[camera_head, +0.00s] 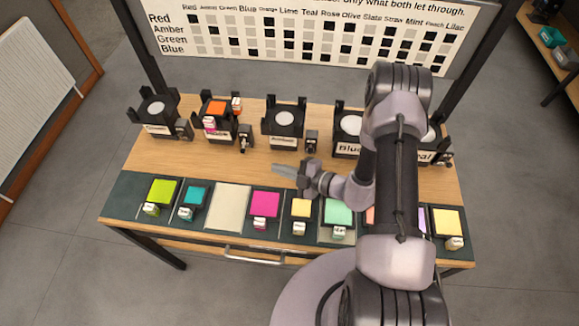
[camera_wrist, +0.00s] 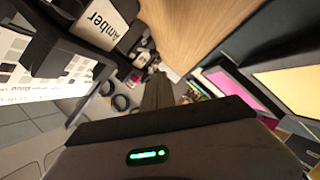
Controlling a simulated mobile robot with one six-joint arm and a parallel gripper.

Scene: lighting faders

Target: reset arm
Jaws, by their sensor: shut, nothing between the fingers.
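My gripper (camera_head: 287,171) is over the middle of the wooden table (camera_head: 160,170), pointing left in the head view. Its fingers are shut with nothing between them. In the wrist view the shut fingers (camera_wrist: 157,92) point toward the table's far end. My arm crosses the right of the head view and hides part of the table, some holders and some coloured filters.
A row of black lamp holders stands at the back, one labelled Amber (camera_wrist: 97,23); another (camera_head: 213,115) carries an orange piece. Coloured filters, such as lime (camera_head: 162,190) and magenta (camera_head: 265,204), line the front. A chart board (camera_head: 300,30) rises behind.

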